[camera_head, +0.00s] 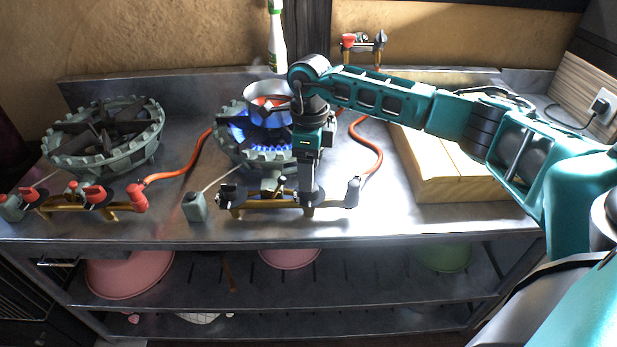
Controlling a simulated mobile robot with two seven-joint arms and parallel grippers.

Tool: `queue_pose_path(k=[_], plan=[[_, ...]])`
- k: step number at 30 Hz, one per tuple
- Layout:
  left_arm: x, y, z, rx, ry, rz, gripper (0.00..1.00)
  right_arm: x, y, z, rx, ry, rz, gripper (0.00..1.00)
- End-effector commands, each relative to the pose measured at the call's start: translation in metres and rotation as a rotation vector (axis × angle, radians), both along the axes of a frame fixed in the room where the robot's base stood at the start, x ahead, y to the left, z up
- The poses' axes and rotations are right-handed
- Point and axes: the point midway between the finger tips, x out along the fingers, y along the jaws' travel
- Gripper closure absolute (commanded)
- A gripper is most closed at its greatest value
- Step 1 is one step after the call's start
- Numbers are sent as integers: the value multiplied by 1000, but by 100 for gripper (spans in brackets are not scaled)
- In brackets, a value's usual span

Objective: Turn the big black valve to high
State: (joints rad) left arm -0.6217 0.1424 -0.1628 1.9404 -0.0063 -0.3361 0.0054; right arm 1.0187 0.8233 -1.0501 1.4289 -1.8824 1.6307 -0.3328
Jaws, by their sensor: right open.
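The right burner (228,150) is lit with blue flames. A gas rail (260,208) of brass colour runs along its front. I cannot tell for sure which is the big black valve; part of the rail is hidden behind my gripper. My right gripper (308,208) points down at the rail, right of its middle. It is open, and I cannot tell whether it touches anything. My left gripper is not in view.
A small pot (262,90) sits at the lit burner's back. An unlit burner (95,150) with red valves (97,194) stands left. Orange hoses (185,172) cross the metal counter. A wooden board (450,170) lies right, under my arm. A green-white bottle (277,45) is behind.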

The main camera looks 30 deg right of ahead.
Motion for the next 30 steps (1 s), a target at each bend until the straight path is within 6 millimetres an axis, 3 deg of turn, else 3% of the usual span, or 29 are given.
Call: queue_pose_path(k=[6,12,18,30], plan=[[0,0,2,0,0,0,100,4,-2,52,0,-6,0,31],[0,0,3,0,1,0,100,5,-4,83,1,-5,-1,31],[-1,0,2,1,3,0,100,5,-5,94,0,-3,-1,31],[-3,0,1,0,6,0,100,5,-5,94,-1,-2,-1,31]])
